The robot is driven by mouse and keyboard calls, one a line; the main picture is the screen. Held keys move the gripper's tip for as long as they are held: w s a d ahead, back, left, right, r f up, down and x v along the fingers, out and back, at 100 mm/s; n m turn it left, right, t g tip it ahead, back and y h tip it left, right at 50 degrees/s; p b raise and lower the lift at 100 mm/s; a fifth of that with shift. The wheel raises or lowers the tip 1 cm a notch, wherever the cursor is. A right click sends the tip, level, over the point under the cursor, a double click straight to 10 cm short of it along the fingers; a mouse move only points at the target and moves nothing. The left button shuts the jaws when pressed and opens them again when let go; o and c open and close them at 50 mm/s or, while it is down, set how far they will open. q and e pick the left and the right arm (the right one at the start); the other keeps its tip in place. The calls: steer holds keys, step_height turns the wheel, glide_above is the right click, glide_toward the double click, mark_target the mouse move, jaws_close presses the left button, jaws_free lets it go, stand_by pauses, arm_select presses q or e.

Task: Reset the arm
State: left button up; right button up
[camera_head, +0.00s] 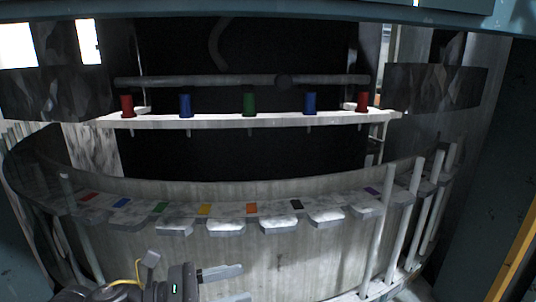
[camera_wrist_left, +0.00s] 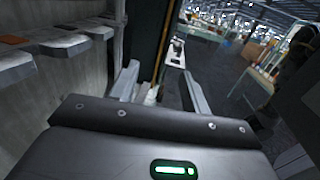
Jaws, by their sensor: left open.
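My left gripper (camera_head: 236,284) is at the lower middle of the head view, in front of the curved grey wall and below its ledge. Its two fingers are apart with nothing between them. In the left wrist view the same open gripper (camera_wrist_left: 160,90) shows its fingers spread, with dark floor and a distant hall beyond them. My left arm comes in at the bottom left of the head view. My right gripper does not show in either view.
A white shelf (camera_head: 220,121) carries red, blue and green cylinders, such as the green one (camera_head: 249,103). Below it, a curved ledge (camera_head: 282,223) has coloured patches and several jutting plates. Upright posts (camera_head: 380,232) stand at the right. A yellow bar (camera_head: 516,255) is at the far right.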

arm_select(q)
steer(key=a+f+n+t+y, duration=0.2)
steer(key=a+f+n+y, duration=0.4)
steer(key=n, duration=0.5)
steer(key=a+f+n+t+y, duration=0.25)
steer(key=f+n, duration=0.55)
steer(key=n, duration=0.4)
steer(key=a+f+n+t+y, duration=0.25)
steer(key=f+n+y, duration=0.35)
steer(key=n, duration=0.5)
steer(key=s+a+f+n+g+y, duration=0.1)
steer(key=s+a+f+n+g, duration=0.2)
steer(key=s+f+n+g, duration=0.5)
steer(key=s+a+f+n+g+y, duration=0.15)
steer(key=s+a+f+n, duration=0.25)
steer(key=s+f+n, duration=0.5)
steer(key=s+f+m+b, duration=0.3)
steer(key=f+b, duration=0.1)
steer(key=f, duration=2.3)
steer(key=s+a+f+g+b, duration=0.2)
steer(key=s+f, duration=1.4)
steer(key=f, duration=0.3)
steer(key=shift+s+a+y+b, duration=0.3)
steer(key=shift+s+a+b, duration=0.05)
steer(key=shift+a+b, duration=0.05)
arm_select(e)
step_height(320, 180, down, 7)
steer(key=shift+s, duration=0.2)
